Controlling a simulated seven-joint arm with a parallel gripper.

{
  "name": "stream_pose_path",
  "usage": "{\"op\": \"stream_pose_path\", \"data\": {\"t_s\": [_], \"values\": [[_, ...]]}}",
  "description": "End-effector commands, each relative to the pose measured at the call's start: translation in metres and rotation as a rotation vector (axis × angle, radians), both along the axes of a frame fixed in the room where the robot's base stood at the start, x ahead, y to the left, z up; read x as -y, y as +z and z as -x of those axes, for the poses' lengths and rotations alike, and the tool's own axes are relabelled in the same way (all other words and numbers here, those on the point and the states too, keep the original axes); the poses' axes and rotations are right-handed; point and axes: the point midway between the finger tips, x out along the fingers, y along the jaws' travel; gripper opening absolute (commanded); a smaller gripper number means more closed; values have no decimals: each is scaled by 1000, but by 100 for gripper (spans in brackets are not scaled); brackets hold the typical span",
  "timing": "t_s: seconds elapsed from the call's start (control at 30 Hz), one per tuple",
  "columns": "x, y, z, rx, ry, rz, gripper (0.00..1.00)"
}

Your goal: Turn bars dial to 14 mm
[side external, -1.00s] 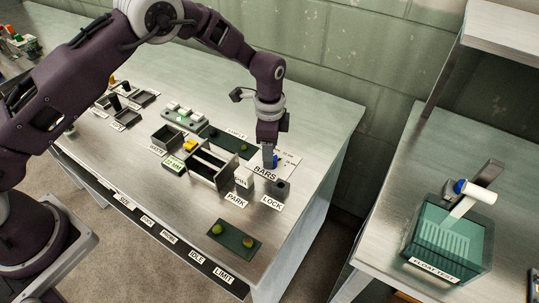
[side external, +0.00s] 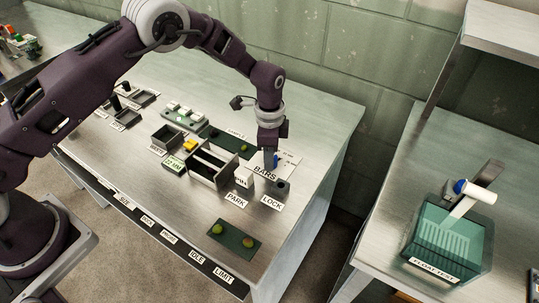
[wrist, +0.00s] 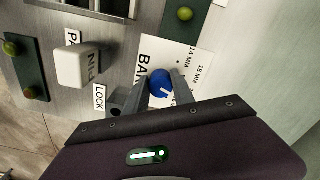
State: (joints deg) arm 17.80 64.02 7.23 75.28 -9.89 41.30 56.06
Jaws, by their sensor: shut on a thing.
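The bars dial is a small blue round knob (wrist: 160,82) with a white mark, which points toward the lower right of the wrist view. It sits on a white plate (wrist: 178,52) lettered BARS, with "14 MM" and "18 MM" printed to the right of the knob. My gripper (wrist: 160,90) is shut on the knob, one grey finger on each side. In the side view my gripper (side external: 269,163) points down at the plate, and only a sliver of blue (side external: 277,160) shows beside the fingers.
A white PIN block (wrist: 78,65) stands near the dial, with a dark LOCK socket (side external: 282,187) close by. The open-topped bar frame (side external: 212,168) and a green display reading about 22 MM (side external: 173,165) are to the left. A green float-test tank (side external: 447,245) stands on the right bench.

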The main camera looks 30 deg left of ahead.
Motion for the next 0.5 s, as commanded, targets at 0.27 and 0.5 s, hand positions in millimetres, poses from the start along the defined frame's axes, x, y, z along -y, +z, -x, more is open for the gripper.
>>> {"op": "stream_pose_path", "data": {"t_s": [0.27, 0.5], "values": [[0, 0, 0, 2, 163, 0, 0], [1, 1, 0, 2, 388, 0, 0]]}}
